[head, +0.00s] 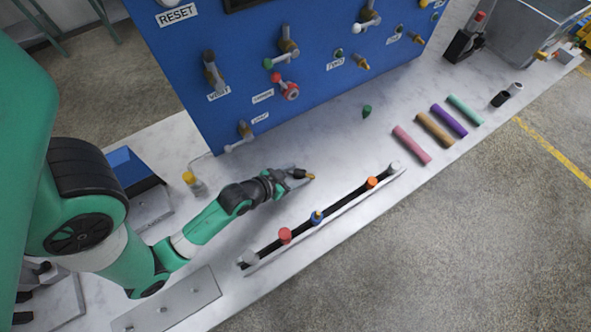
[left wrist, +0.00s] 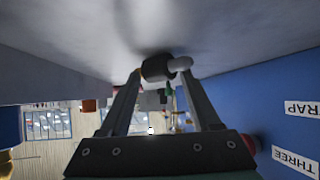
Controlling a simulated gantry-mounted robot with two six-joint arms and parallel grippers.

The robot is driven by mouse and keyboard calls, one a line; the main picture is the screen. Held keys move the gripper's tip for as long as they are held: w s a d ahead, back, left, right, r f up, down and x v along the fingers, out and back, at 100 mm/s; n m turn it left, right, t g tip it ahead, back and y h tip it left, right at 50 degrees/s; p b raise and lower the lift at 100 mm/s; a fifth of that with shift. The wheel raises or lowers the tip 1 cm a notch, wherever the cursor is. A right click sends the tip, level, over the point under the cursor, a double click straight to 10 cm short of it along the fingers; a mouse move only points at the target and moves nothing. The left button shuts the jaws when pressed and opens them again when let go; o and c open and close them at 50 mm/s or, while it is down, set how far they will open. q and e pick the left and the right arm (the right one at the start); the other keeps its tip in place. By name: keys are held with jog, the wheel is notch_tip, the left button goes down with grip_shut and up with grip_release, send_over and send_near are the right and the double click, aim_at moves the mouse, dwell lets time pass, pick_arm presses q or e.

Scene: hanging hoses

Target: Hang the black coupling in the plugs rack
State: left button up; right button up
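My left gripper (head: 301,174) is low over the table, between the blue panel and the plugs rack. It appears shut on the black coupling (head: 297,173), a short dark piece with a gold-coloured part beside it. In the left wrist view the black coupling (left wrist: 157,68) spans the two fingertips (left wrist: 160,74), with a pale grey end at the right finger. My right gripper is not in view.
The blue panel (head: 300,100) with valves and labels stands behind the gripper. Pink, brown, purple and teal cylinders (head: 411,144) lie at the right, near a black-and-white piece (head: 500,99). The table between gripper and cylinders is mostly clear.

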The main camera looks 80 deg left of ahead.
pick_arm(q)
jog(key=o, duration=0.3)
jog(key=shift+r, duration=0.1)
jog(key=shift+s+d+r, duration=0.1)
jog(key=shift+s+r, duration=0.1)
jog(key=shift+r, duration=0.05)
jog(key=p+v, duration=0.3)
jog(key=v, duration=0.8)
jog(key=shift+s+d, duration=0.15)
jog(key=shift+s, duration=0.1)
